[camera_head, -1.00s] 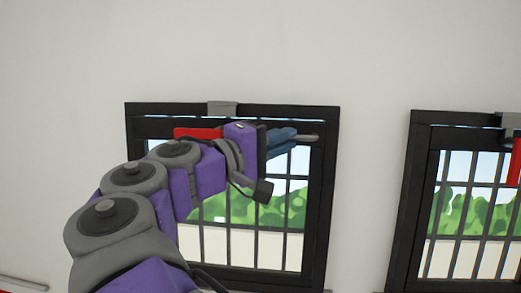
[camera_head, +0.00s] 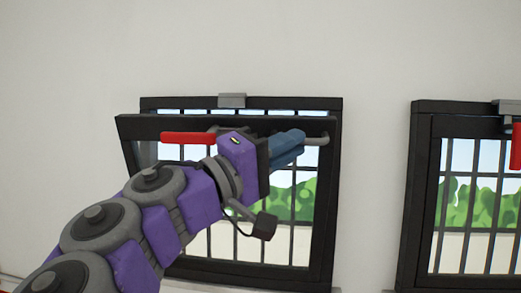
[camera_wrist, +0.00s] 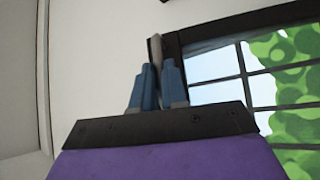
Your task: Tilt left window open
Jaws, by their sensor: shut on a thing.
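The left window has a black sash (camera_head: 150,126) whose top edge leans out from the fixed frame (camera_head: 300,102) toward me. A gap shows between them along the top. A red handle (camera_head: 188,138) lies level on the sash's upper bar. My gripper (camera_head: 300,140) is at the sash's upper right, its blue fingers closed on a short grey handle (camera_head: 318,141). In the wrist view, the fingers (camera_wrist: 157,78) stand on either side of the grey handle (camera_wrist: 155,46). My purple arm hides the sash's lower left part.
A second black window (camera_head: 425,190) stands to the right, shut, with a red handle (camera_head: 515,150) pointing down. A grey bracket (camera_head: 232,100) sits at the top of the left window's frame. The white wall (camera_head: 375,180) between the windows is clear.

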